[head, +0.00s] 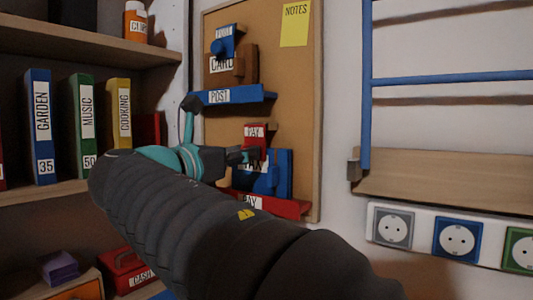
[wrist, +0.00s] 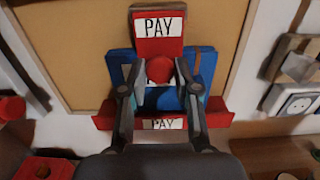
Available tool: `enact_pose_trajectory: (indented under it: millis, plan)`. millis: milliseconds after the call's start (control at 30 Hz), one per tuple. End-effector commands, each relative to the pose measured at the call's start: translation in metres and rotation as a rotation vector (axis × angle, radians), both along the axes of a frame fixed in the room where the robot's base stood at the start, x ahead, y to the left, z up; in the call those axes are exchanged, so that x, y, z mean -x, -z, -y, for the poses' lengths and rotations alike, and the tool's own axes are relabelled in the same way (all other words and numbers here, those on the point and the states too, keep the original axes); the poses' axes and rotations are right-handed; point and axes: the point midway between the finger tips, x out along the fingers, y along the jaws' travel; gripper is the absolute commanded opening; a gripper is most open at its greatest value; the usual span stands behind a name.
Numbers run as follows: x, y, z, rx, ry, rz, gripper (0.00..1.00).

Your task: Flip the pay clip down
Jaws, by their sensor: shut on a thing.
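The pay clip (wrist: 158,27) is a red flap with a white PAY label and a round red knob (wrist: 160,69) at its lower part. It stands raised in the wrist view, in front of blue pieces. In the head view the pay clip (head: 255,131) shows above my gripper (head: 243,156). In the wrist view my gripper (wrist: 157,70) is shut on the red knob, one finger on each side. A red ledge (wrist: 212,118) with a second PAY label lies below. Part of the clip is hidden behind my fingers.
All this is mounted on a corkboard (head: 300,120). A blue POST ledge (head: 245,96) sits above the pay clip. Shelves with binders (head: 83,115) stand left. A blue metal frame (head: 366,90) and wall sockets (head: 393,229) are on the right.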

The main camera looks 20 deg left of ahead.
Motion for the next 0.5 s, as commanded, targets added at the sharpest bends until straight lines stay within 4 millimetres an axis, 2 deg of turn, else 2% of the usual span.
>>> enact_pose_trajectory:
  millis: [200,500]
  plan:
    - [-0.0061,0.0053,0.0023,0.026,0.002,0.084,0.00]
    - [-0.0073,0.0057,0.0028,0.028,0.003,0.089,0.00]
